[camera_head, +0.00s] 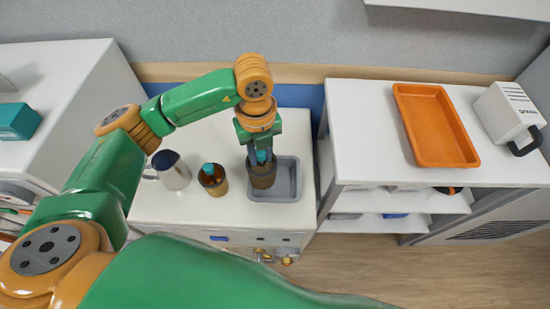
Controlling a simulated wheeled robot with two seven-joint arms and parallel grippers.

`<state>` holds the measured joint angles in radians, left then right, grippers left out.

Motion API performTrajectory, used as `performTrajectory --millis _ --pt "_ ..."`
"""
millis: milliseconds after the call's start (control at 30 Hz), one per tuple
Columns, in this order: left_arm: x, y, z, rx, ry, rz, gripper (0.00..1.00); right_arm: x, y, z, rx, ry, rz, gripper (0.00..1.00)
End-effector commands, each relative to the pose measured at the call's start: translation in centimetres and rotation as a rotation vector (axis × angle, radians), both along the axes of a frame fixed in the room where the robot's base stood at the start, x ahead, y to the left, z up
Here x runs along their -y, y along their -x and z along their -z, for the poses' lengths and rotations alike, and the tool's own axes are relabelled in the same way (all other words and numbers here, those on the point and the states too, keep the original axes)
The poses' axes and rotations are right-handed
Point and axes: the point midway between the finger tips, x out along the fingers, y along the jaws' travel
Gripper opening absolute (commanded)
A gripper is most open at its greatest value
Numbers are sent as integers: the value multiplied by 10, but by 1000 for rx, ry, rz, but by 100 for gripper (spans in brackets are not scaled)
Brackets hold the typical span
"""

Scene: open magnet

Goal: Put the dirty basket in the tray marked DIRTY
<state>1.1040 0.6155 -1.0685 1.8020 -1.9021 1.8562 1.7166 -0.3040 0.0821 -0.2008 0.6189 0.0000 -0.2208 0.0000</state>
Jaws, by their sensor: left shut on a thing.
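My left gripper (261,154) points down and is shut on a dark brown basket (263,178). A bit of teal shows at the basket's top between the fingers. The basket is upright, over the left part of a grey tray (288,183) on the white counter. I cannot tell whether it touches the tray floor. A similar brown basket (212,186) with a teal top stands on the counter just left of the tray. An orange tray (403,95) lies on the white unit to the right. No DIRTY mark is readable on either tray. My right gripper is not in view.
A metal jug (174,176) with a dark top stands left of the baskets. A white boxy device (507,112) stands right of the orange tray. A teal box (17,121) lies on the left cabinet. A gap separates the counter from the right unit.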

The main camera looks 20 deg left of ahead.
Motion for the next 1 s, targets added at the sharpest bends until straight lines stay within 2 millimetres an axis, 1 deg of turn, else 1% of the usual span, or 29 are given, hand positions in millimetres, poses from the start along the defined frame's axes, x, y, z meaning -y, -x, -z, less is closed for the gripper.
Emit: performTrajectory --millis 33,100,200,267,300,400,500,667,767,800,867,900,1000 --pt "6 -6 10 -7 -1 -1 0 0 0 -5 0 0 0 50" --pt "13 -15 24 -3 -3 1 0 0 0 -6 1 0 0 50" --pt "20 -23 37 -2 0 1 0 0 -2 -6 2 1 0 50" --pt "23 -27 45 -3 -2 0 0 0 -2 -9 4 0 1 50" --pt "23 -27 52 -5 -1 0 0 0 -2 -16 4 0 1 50" --pt "22 -27 69 -2 -1 0 0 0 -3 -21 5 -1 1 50" --pt "23 -28 75 1 -1 1 0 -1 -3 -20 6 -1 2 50" --pt "22 -28 75 1 0 1 0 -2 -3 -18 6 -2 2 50" --pt "22 -28 79 1 0 1 0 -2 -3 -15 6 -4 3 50" --pt "22 -28 78 1 0 1 36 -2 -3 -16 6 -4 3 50" --pt "22 -28 77 1 1 0 53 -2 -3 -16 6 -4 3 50" --pt "22 -28 77 0 0 0 58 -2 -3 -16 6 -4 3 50" --pt "22 -28 77 0 0 0 58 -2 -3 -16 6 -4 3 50"
